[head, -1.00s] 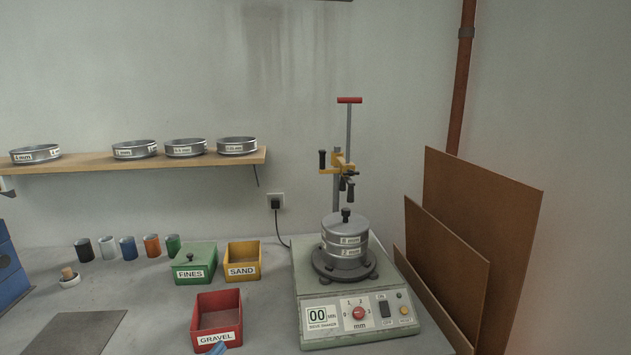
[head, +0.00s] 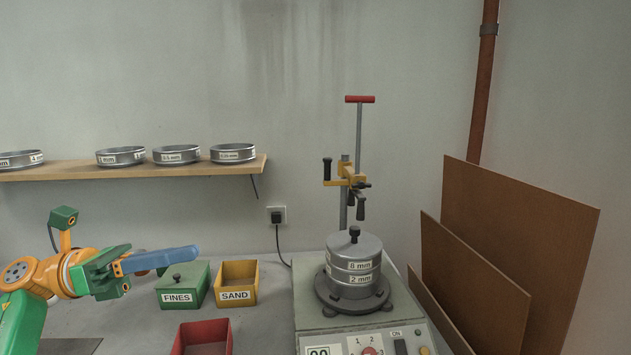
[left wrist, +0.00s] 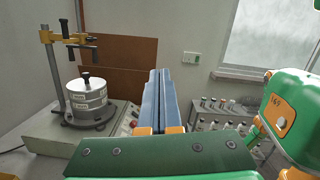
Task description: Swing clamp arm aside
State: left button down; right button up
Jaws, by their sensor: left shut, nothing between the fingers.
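The yellow clamp arm (head: 346,180) sits on the grey post of the sieve shaker (head: 309,290), above the sieve stack (head: 354,266). The clamp also shows in the left wrist view (left wrist: 78,41), at the upper left over the stack. My left gripper (head: 196,252), with blue fingers, is shut and empty, well left of the clamp and above the boxes. Its closed fingers also show in the left wrist view (left wrist: 160,75). My right gripper is not in view.
The green FINES box (head: 178,297), yellow SAND box (head: 235,295) and red box (head: 203,337) stand left of the shaker. A shelf (head: 130,170) with several sieves runs above. Brown boards (head: 515,250) lean at the right. Space between gripper and clamp looks clear.

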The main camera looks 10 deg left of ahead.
aim_at(344, 168)
jog(key=i, duration=1.1)
